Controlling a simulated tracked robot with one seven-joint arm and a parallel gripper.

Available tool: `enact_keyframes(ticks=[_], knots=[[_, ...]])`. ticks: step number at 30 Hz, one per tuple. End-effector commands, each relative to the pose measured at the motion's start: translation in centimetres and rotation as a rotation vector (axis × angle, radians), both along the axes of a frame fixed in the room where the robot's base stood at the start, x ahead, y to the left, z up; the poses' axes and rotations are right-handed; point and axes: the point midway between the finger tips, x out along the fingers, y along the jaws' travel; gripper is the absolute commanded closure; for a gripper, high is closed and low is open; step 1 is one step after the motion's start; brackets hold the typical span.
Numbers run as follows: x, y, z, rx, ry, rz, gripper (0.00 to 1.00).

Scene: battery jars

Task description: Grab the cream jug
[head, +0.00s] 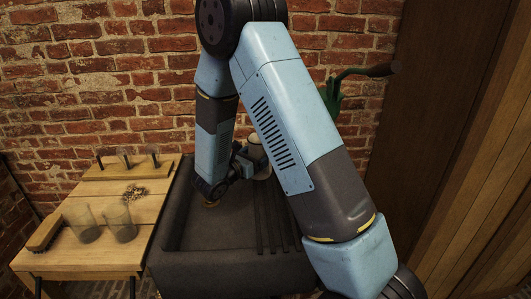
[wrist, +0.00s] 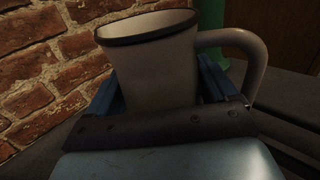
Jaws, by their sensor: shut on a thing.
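The cream jug (wrist: 155,72) fills the middle of the wrist view, upright or nearly so, with a dark rim and its handle to the right. My gripper (wrist: 160,98) is shut on the jug, with a blue finger at each side of its body. The jug's lower part is hidden behind my gripper. In the head view the jug (head: 260,158) shows partly behind my arm, at the back of the dark sink unit. I cannot tell whether its base touches the surface.
The dark sink unit (head: 190,262) has a ribbed right side. A wooden table (head: 85,258) at left holds two glass jars (head: 120,222), a brush (head: 45,232) and a small rack (head: 128,170). A brick wall (head: 120,85) stands close behind, and a green pump (head: 331,95) stands behind my arm.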

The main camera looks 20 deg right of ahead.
Motion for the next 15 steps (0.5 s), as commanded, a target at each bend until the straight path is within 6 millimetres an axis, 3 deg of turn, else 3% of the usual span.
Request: enact_keyframes(ticks=[15], knots=[[-3.3,5.0,0.0,0.001,-0.001,0.003,0.76]])
